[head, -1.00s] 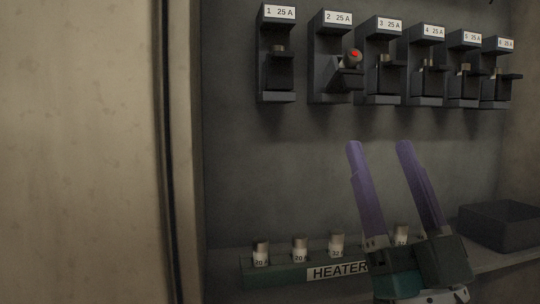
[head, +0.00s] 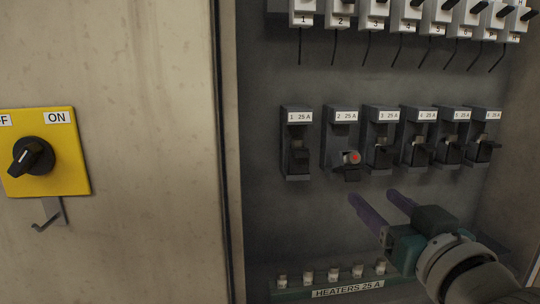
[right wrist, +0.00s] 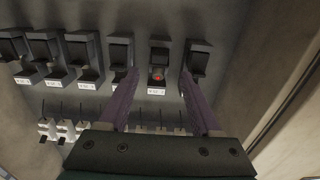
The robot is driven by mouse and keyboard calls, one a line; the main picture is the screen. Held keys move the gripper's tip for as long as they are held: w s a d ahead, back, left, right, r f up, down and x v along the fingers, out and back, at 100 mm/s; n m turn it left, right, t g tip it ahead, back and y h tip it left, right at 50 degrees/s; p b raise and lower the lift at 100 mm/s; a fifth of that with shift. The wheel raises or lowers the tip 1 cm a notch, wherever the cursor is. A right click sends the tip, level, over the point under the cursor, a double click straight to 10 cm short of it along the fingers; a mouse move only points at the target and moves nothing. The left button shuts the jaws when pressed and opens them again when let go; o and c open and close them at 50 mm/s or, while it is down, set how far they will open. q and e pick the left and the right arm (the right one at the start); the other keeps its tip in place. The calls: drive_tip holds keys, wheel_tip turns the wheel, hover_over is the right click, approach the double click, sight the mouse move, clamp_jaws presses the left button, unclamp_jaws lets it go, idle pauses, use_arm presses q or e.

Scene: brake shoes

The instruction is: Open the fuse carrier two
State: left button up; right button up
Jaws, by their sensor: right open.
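Fuse carrier two (head: 341,133) is a dark holder labelled "2 25 A", second from left in the middle row of the head view. Its front part juts outward and down, unlike its neighbours, and a fuse with a red end (head: 352,157) sits in it, facing out. The carrier also shows in the right wrist view (right wrist: 159,55), upside down between my fingers. My right gripper (head: 373,197) is open and empty, its purple fingers pointing up-left just below carriers two and three. I cannot tell its exact gap from the panel. My left gripper is out of view.
Carrier one (head: 297,145) and carrier three (head: 381,140) flank carrier two closely. Breakers (head: 341,15) with hanging wires are above. A fuse rack labelled "HEATERS 25 A" (head: 347,288) is below. A yellow ON switch (head: 70,150) is on the left door.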

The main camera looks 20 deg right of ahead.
sight(353, 177)
drive_tip(key=b+x, duration=0.1)
drive_tip(key=x, duration=0.8)
drive_tip(key=shift+w+b, duration=0.25)
drive_tip(key=shift+b, duration=0.15)
clamp_jaws()
